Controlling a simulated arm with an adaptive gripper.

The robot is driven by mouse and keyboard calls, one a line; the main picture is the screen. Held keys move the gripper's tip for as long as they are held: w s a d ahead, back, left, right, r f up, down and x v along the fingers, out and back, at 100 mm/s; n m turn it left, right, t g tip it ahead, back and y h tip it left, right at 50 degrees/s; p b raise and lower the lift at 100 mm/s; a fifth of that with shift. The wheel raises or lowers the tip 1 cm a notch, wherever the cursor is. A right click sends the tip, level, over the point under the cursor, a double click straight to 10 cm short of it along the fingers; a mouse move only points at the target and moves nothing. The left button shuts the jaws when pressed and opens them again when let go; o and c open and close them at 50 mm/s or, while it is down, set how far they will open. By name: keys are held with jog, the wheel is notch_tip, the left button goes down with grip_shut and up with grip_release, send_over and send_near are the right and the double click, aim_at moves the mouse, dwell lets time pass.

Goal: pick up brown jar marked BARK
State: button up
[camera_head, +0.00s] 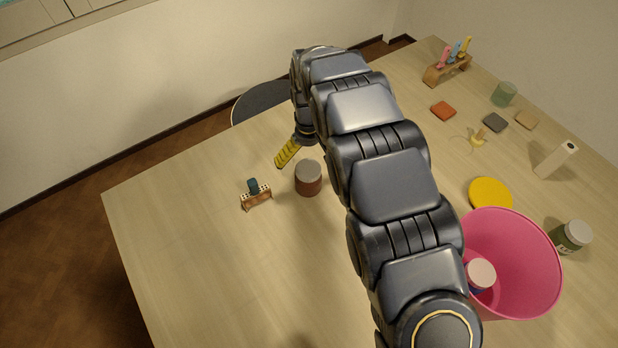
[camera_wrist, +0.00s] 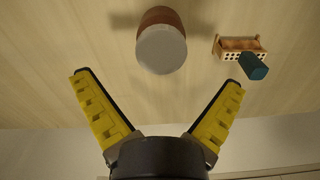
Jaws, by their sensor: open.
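A brown jar (camera_head: 309,185) with a pale grey lid stands upright on the table, left of my arm. No marking on it is readable. It also shows in the wrist view (camera_wrist: 161,48), top centre, lid towards the camera. My gripper (camera_wrist: 158,79) is open, its yellow fingers spread wide with nothing between them. The jar is beyond the fingertips, roughly centred between them and apart from them. In the head view only one yellow finger (camera_head: 287,153) shows clearly, just up and left of the jar; my wrist hides the rest.
A small wooden rack (camera_head: 257,200) with a dark teal piece is left of the jar. A pink bucket (camera_head: 535,270) holding a pale-lidded jar (camera_head: 481,274) is at right, by a green jar (camera_head: 572,237). Tools in a wooden stand (camera_head: 447,72) are far back. The front left table is clear.

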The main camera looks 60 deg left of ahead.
aim_at(308, 167)
notch_tip(308, 167, down, 6)
jog(key=shift+s+r, duration=0.1)
jog(key=shift+r, duration=0.05)
jog(key=c, duration=1.3)
